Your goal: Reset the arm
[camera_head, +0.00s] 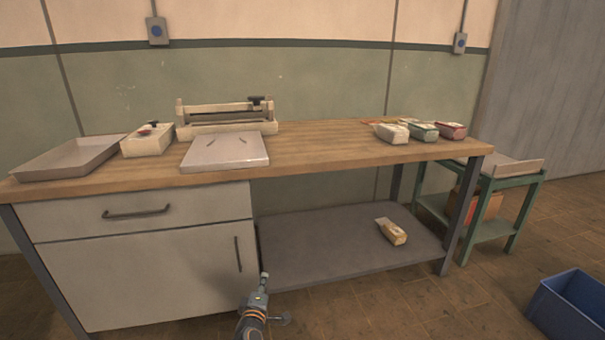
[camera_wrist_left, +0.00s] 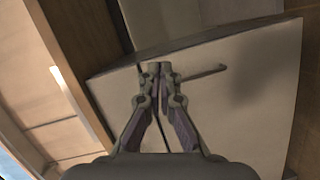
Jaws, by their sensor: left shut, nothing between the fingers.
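My left gripper (camera_head: 264,279) shows at the bottom middle of the head view, in front of the workbench and below its top. In the left wrist view its two fingers (camera_wrist_left: 154,68) are together, shut, with nothing between them. Behind the fingers in that view is the pale cabinet (camera_wrist_left: 245,95) with a dark bar handle (camera_wrist_left: 205,75). I cannot tell from these views how far the gripper is from the cabinet front. My right gripper is not in view.
The wooden workbench (camera_head: 320,145) holds a tray (camera_head: 70,158), a white sealing machine (camera_head: 225,120) and several packages (camera_head: 422,131). One package (camera_head: 391,231) lies on the grey lower shelf (camera_head: 330,250). A blue bin (camera_head: 570,305) stands at the lower right. A green side table (camera_head: 490,180) stands beyond the bench.

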